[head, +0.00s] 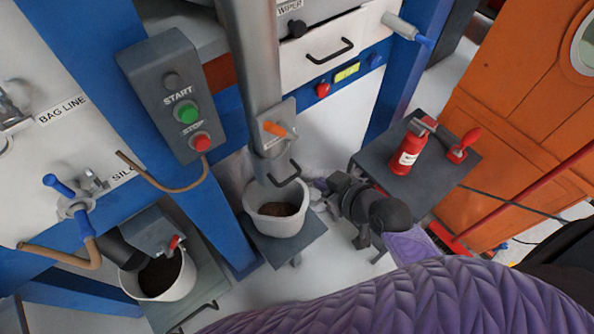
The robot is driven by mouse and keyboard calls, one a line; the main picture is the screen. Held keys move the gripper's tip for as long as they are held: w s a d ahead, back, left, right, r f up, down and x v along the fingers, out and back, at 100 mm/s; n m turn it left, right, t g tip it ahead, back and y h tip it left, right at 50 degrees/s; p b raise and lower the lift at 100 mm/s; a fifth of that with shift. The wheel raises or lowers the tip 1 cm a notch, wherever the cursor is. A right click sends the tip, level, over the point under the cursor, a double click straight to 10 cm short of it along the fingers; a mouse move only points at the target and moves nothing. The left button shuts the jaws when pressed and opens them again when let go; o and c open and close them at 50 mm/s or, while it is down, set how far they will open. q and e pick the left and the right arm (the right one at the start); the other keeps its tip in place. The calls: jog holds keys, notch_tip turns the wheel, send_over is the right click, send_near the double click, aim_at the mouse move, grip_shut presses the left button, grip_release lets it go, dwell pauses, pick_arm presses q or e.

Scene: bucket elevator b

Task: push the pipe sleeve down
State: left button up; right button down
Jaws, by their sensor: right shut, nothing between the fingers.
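The pipe sleeve (268,165) is the grey section at the lower end of a vertical metal pipe (255,60). It has an orange lever (275,129) on its front plate and a black loop handle (286,179) low on its right. The sleeve's lower end is just above a white bucket (262,222) with brown material inside. My right gripper (322,187) is shut and empty, to the right of the handle and beside the bucket's rim. It appears apart from the handle. My left gripper is not in view.
A START/STOP box (168,90) stands left of the pipe. Another bucket (165,285) is at lower left under a second spout. An orange door (515,110) is at right.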

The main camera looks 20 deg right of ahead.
jog(key=b, duration=0.4)
send_over(296, 177)
jog(key=s, duration=0.2)
notch_tip(296, 177, down, 6)
jog(key=f, duration=0.1)
jog(key=f+b, duration=0.1)
jog(key=shift+a+f, duration=0.25)
jog(key=shift+f, duration=0.15)
jog(key=shift+w+f+b, duration=0.15)
jog(key=shift+f+b, duration=0.2)
jog(key=shift+f, duration=0.1)
